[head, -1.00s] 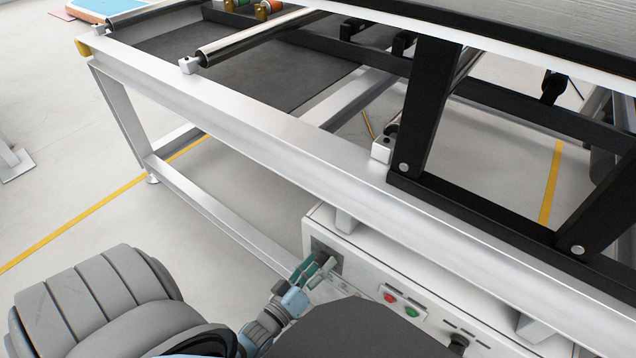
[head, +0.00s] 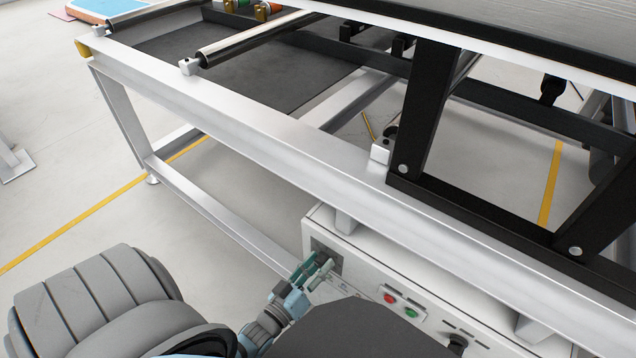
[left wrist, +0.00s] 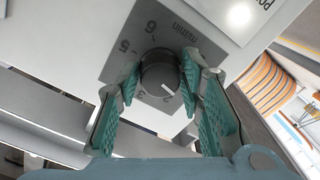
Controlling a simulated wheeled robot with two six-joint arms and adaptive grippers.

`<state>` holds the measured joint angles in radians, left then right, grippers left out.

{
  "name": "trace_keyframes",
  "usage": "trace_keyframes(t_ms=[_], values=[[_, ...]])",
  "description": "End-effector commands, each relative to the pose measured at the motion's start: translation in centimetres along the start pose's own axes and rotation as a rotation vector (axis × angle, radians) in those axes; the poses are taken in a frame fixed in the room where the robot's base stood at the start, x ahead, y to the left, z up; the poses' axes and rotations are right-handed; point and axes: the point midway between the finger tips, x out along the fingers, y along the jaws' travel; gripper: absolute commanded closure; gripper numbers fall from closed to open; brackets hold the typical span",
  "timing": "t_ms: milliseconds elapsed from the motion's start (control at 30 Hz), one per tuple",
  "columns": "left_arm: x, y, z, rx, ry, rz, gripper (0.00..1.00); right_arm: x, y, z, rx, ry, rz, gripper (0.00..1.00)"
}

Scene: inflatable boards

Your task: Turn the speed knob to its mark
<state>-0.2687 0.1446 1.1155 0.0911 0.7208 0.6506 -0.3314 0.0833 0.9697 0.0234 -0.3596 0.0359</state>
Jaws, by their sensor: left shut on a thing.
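The speed knob (left wrist: 160,72) is a dark round knob on a grey dial plate (left wrist: 150,32) marked "m/min", with numbers such as 5 and 6. A short white line shows near the knob's lower right in the left wrist view. My left gripper (left wrist: 161,85) has its green fingers on both sides of the knob, shut on it. In the head view, my left gripper (head: 322,264) is at the dial plate (head: 326,252) on the left end of the white control box (head: 372,272); the fingers hide most of the knob there. My right gripper is not in view.
The box's front also has a red button (head: 389,298), a green button (head: 410,312) and a black knob (head: 457,342). The silver frame rail (head: 270,150) runs just above the box. Open floor lies at the left.

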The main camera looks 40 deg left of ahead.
Motion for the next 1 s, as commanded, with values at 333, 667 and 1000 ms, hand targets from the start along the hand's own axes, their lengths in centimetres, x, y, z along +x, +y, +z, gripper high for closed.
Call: trace_keyframes(t_ms=[333,667,1000], values=[[-0.1,-0.1,0.0,0.313,-0.003,-0.002,0.94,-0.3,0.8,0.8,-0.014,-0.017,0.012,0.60],[-0.1,-0.1,0.0,0.627,-0.002,-0.001,0.94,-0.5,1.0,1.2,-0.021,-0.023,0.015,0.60],[-0.1,-0.2,0.0,0.949,-0.003,0.000,0.94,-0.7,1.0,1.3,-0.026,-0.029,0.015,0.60]])
